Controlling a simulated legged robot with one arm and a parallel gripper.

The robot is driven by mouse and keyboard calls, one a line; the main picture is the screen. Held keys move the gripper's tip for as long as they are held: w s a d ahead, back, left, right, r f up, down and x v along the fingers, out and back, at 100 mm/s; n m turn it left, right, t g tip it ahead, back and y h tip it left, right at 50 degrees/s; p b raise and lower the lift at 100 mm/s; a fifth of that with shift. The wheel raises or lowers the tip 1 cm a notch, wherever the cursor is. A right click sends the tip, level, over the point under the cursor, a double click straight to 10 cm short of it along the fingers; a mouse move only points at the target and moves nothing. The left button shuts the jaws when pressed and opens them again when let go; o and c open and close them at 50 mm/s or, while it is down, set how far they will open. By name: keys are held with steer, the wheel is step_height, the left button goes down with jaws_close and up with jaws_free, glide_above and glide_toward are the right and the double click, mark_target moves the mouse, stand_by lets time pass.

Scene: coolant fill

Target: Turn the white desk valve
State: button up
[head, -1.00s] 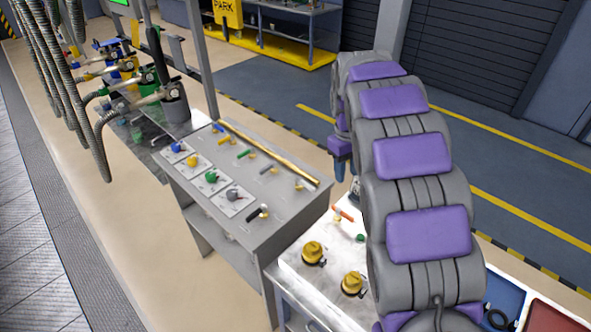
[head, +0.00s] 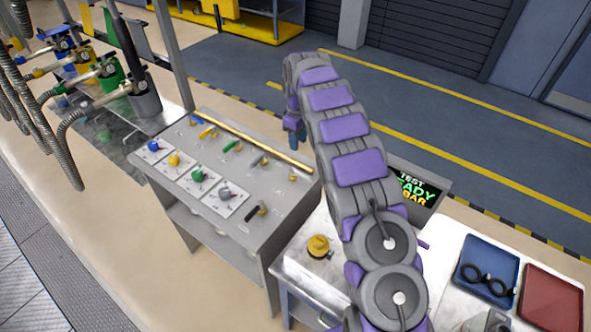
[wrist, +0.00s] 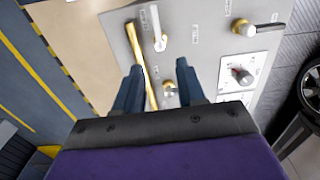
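The white-handled valve (wrist: 158,30) shows at the top of the wrist view, on a brass fitting in the grey desk top, its lever lying roughly along the brass pipe. In the head view it appears to be the small, pale fitting (head: 290,178) near the panel's close end, too small to read its handle. My gripper (wrist: 158,78) is open and empty, its two dark fingers apart above the desk. Another brass fitting (wrist: 170,90) shows between the fingers. The white valve lies beyond the fingertips, apart from them. In the head view my gripper (head: 294,140) hangs over the desk's far side.
A brass pipe (wrist: 148,65) runs along the desk edge. A black-handled valve (wrist: 262,27) and a grey knob (wrist: 241,74) are close by. Blue (head: 155,146), yellow (head: 174,159) and green (head: 198,175) knobs line the panel. A yellow-capped fitting (head: 318,246) stands on the adjoining bench.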

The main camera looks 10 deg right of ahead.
glide_toward(299, 172)
steer(key=shift+s+d+f, duration=0.2)
steer(key=shift+d+f, duration=0.3)
steer(key=f, duration=0.3)
steer(key=a+f, duration=0.1)
steer(key=f, duration=0.2)
steer(key=shift+a+f+b, duration=0.2)
steer(key=shift+f+b, duration=0.1)
steer(key=shift+f, duration=0.1)
steer(key=shift+d+f, duration=0.1)
steer(key=shift+f, duration=0.2)
steer(key=shift+d+f, duration=0.2)
steer(key=shift+d, duration=0.25)
steer(key=shift+c, duration=0.3)
steer(key=shift+a, duration=0.35)
steer(key=c, duration=0.5)
jaws_close()
steer(key=shift+d, duration=0.1)
